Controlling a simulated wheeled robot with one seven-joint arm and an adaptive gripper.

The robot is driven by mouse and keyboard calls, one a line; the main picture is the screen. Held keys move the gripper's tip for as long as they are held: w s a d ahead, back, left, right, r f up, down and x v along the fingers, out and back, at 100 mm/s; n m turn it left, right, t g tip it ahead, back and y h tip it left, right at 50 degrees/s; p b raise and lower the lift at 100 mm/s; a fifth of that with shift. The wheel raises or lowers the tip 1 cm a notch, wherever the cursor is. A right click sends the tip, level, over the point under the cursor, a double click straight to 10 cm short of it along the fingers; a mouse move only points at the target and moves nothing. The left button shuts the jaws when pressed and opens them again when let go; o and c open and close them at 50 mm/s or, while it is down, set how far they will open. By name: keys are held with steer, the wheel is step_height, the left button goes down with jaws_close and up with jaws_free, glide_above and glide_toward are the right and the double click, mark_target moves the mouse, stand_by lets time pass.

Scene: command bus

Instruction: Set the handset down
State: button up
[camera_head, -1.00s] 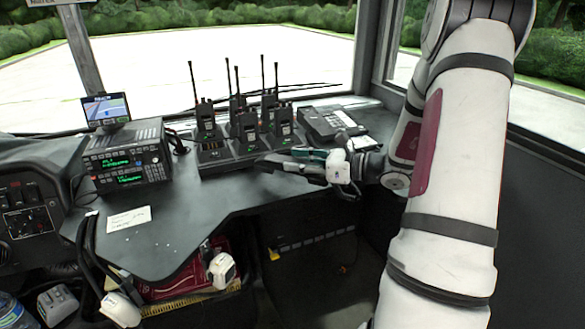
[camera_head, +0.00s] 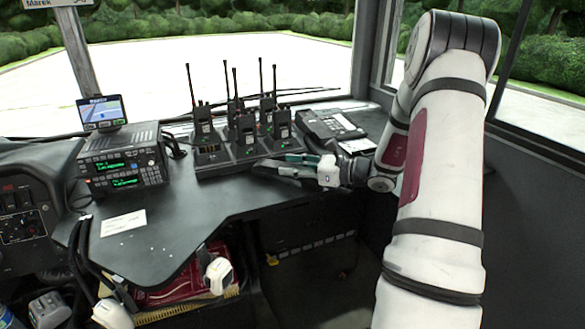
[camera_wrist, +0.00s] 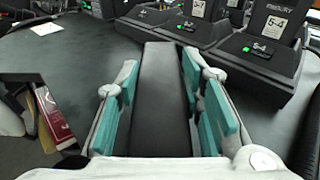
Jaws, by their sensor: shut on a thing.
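My gripper (camera_head: 294,162) is at the right part of the black desk (camera_head: 215,190), in front of the radio rack. Its teal-padded fingers (camera_wrist: 160,82) are shut on a long black handset (camera_wrist: 161,110). In the wrist view the handset lies lengthwise between the pads, its far end toward the radio chargers. In the head view it is a dark bar low over the desk, partly hidden by my fingers. I cannot tell whether it touches the desk.
A charger rack (camera_head: 236,163) with several upright radios stands just behind my gripper. A desk phone unit (camera_head: 325,124) is behind right. A radio console (camera_head: 122,165) and a paper note (camera_head: 123,222) are at left. The desk between note and gripper is clear.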

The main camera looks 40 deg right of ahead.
steer(key=shift+f, duration=0.15)
steer(key=o, duration=1.3)
